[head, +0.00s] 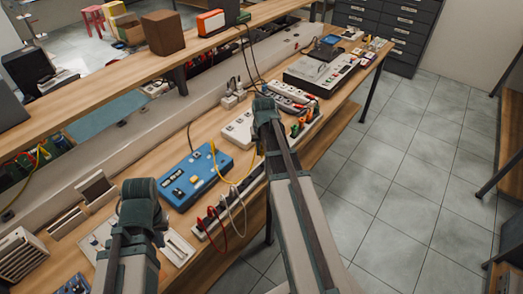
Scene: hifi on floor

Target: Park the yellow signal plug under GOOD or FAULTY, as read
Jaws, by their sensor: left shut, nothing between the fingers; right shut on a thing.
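A yellow cable (235,181) loops from the blue tester box (178,191) up to my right gripper (266,104). That gripper is shut at the cable's end, over the back middle of the bench; the yellow signal plug itself is hidden behind it. The tester has a dark display strip too small to read. A white socket panel (236,131) lies just left of the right gripper. I cannot make out any GOOD or FAULTY label. My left gripper (140,188) is shut and empty, over the front left of the bench.
A rack of red, black and white leads (215,222) runs along the bench's right edge. White socket strips (300,97) and a grey device (322,72) stand farther back. A raised wooden shelf (110,82) borders the left.

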